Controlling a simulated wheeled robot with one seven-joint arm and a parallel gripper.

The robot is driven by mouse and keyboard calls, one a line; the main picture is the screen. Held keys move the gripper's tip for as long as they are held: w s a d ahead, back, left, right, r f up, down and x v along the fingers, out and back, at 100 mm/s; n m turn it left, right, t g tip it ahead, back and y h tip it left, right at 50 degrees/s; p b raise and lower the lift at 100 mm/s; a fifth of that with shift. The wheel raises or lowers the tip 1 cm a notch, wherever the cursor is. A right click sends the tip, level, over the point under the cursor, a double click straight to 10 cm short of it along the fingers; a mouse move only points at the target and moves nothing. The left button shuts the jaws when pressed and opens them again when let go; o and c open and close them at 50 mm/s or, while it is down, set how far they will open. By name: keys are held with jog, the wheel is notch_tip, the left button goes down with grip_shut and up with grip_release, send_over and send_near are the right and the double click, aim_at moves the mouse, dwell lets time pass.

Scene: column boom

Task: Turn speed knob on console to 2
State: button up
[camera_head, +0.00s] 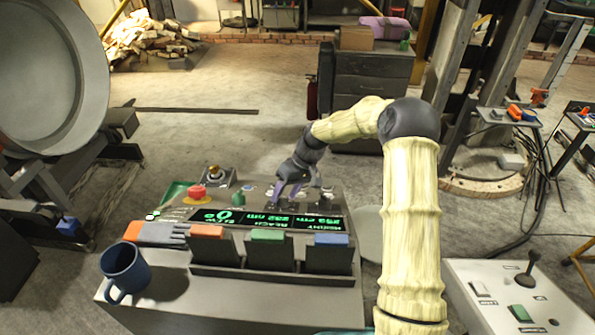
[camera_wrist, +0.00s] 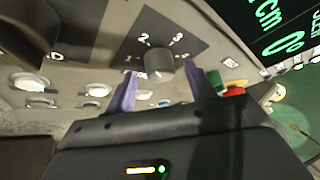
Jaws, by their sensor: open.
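The speed knob (camera_wrist: 158,66) is a grey round knob on a dark plate with the numerals 2 and 3 above it in the wrist view. Smaller marks sit at its left and right. I cannot tell which number its pointer faces. My gripper (camera_wrist: 160,85) is open, with one purple finger to each side of the knob and visible gaps beside it. In the head view my gripper (camera_head: 286,192) reaches down to the back right of the console (camera_head: 230,301), where its fingers hide the knob.
A green-lettered display (camera_head: 240,217) crosses the console. A red button (camera_head: 197,192) and a small lever (camera_head: 214,173) are left of my gripper.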

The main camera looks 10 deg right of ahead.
jog(key=b+v, duration=0.3)
jog(key=v, duration=1.3)
jog(key=shift+d+r, duration=0.2)
jog(key=shift+d, duration=0.05)
notch_tip(320, 180, up, 10)
jog(key=p, duration=0.9)
jog(key=shift+p, duration=0.35)
